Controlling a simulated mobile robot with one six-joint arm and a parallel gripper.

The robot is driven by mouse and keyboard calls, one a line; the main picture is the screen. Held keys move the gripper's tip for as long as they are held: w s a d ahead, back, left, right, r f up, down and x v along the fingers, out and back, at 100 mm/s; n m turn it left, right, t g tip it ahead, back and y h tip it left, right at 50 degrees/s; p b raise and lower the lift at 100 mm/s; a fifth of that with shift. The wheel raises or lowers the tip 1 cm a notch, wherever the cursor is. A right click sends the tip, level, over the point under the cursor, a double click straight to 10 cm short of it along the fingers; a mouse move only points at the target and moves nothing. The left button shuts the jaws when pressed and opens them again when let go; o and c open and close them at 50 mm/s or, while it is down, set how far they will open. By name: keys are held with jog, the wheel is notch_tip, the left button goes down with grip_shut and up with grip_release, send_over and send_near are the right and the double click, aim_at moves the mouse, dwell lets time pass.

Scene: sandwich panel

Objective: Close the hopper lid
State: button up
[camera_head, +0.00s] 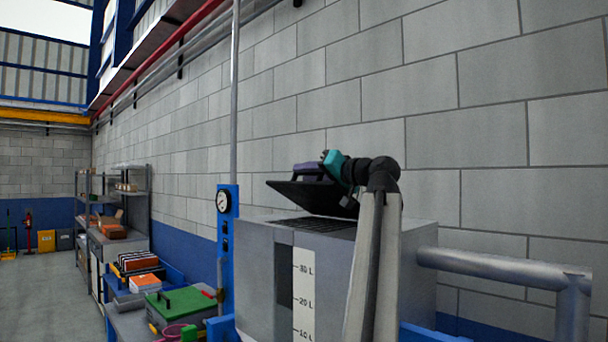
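The hopper (262,275) is a grey metal box with a level scale marked in litres on its front. Its dark lid (308,198) stands partly raised and tilted above the dark grated opening (318,224). My arm comes up in front of the hopper, and its teal wrist bends over to the lid.
A grey pipe (490,264) runs from the hopper's right side. A blue post with a gauge (223,202) stands at its left. A bench with a green-lidded box (181,305) is at lower left. A block wall stands behind; floor is open far left.

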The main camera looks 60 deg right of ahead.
jog(key=b+v, duration=0.2)
jog(key=v, duration=1.2)
jog(key=shift+b, duration=0.35)
